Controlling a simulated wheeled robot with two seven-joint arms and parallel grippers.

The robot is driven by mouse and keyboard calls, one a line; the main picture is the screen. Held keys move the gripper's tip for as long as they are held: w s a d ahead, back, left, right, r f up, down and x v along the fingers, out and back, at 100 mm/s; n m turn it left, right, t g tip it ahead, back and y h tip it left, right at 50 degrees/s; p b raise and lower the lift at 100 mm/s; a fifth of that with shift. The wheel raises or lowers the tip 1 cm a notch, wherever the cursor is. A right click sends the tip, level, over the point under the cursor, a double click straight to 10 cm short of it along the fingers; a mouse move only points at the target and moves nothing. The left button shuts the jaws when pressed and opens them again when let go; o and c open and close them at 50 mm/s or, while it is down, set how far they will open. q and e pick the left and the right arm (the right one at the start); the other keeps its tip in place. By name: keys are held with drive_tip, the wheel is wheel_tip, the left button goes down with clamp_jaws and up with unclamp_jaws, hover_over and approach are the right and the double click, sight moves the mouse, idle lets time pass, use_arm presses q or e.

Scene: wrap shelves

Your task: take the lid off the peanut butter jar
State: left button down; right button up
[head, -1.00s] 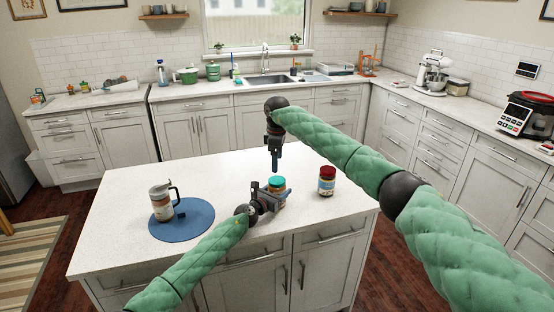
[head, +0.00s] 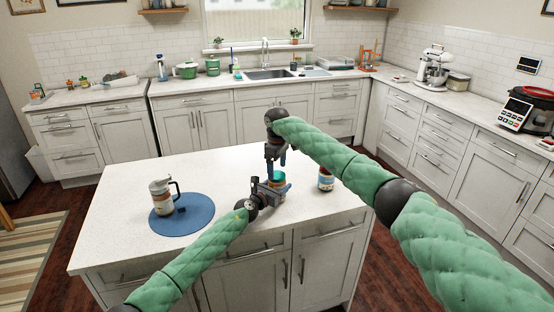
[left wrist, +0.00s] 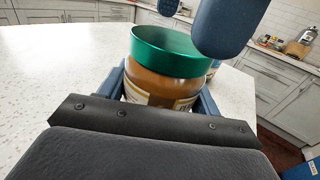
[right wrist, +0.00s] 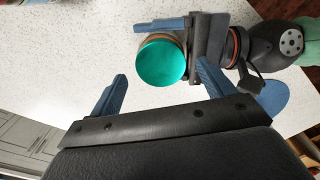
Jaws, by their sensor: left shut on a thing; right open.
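The peanut butter jar stands on the island, with brown contents and a green lid (left wrist: 170,50); its label (left wrist: 155,97) shows in the left wrist view. My left gripper (head: 276,187) is shut around the jar's body, below the lid. My right gripper (head: 276,162) is open and empty above the jar, pointing down. In the right wrist view, the round lid top (right wrist: 161,60) lies between and beyond its two blue fingers. In the left wrist view, one right finger (left wrist: 228,25) hangs near the lid's right edge, apart from it as far as I can tell.
A second jar (head: 325,183) stands to the right on the island (head: 120,200), its top hidden by my right arm. The island between mat and held jar is mostly clear.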

use_arm(q)
drive_tip(key=shift+r, duration=0.1)
use_arm(e)
drive_tip(key=shift+f, duration=1.15)
drive_tip(key=shift+c, duration=0.4)
